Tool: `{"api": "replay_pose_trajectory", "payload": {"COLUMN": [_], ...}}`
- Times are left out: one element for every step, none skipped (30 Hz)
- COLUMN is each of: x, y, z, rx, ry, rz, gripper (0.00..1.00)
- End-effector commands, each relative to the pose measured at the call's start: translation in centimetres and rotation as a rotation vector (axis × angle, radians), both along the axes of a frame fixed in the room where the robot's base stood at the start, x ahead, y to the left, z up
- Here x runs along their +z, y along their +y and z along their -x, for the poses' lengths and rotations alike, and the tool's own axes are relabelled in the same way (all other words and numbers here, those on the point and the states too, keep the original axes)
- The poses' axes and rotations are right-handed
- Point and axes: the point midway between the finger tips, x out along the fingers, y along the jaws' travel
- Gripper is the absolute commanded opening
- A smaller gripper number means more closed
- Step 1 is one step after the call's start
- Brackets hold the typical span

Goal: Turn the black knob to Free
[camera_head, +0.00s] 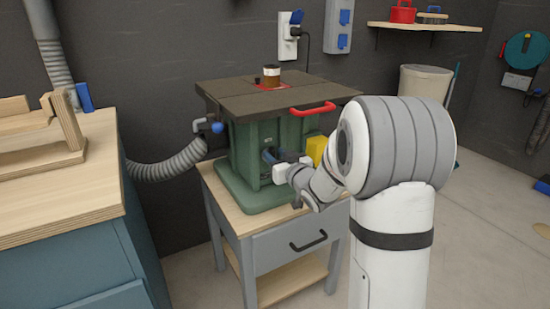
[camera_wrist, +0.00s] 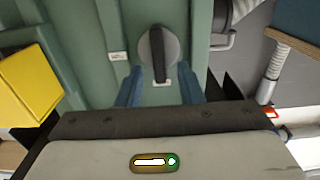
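The black knob (camera_wrist: 171,47) is on the green machine's front face in the wrist view. It has a grey round base and a dark raised bar, nearly upright in the picture, with a light mark near its lower end. A small pale label (camera_wrist: 118,56) sits to its left; its writing is too small to read. My gripper (camera_wrist: 162,76) is open. Its blue fingers lie to either side of the bar's lower end in the picture; I see no contact. In the head view my gripper (camera_head: 272,156) is at the machine's front (camera_head: 243,152), and the knob cannot be made out.
A yellow box (camera_head: 316,150) is on the machine, right of my gripper. A red handle (camera_head: 312,108) juts from the tabletop edge above it. A grey hose (camera_head: 172,165) and blue-knobbed fitting (camera_head: 216,127) are at left. The machine stands on a drawer stand (camera_head: 290,250).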

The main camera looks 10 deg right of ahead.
Motion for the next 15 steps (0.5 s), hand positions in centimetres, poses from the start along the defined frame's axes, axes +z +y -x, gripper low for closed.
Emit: {"api": "replay_pose_trajectory", "payload": {"x": [0.01,0.02,0.02,0.02,0.02,0.02,0.02,0.02,0.02,0.02,0.02,0.02,0.02,0.02,0.02], "y": [0.01,0.01,0.02,0.02,0.03,0.04,0.04,0.04,0.04,0.04,0.05,0.05,0.06,0.06,0.07], "z": [-0.01,0.00,0.01,0.01,0.01,0.02,0.02,0.02,0.02,0.02,0.03,0.03,0.03,0.03,0.03], "rx": [0.000,0.000,0.000,0.000,0.000,0.000,0.001,0.001,0.001,0.001,0.001,0.001,0.001,0.001,0.001], "ry": [0.000,0.000,0.000,0.000,0.000,0.000,0.000,0.000,0.000,0.000,0.000,0.000,0.000,0.000,0.000], "rz": [0.000,0.000,0.000,0.000,0.000,0.000,0.000,0.000,0.000,0.000,0.000,0.000,0.000,0.000,0.000], "gripper": [0.34,0.34,0.34,0.34,0.32,0.29,0.26,0.24,0.21,0.18,0.16,0.12,0.10,0.07,0.04]}}
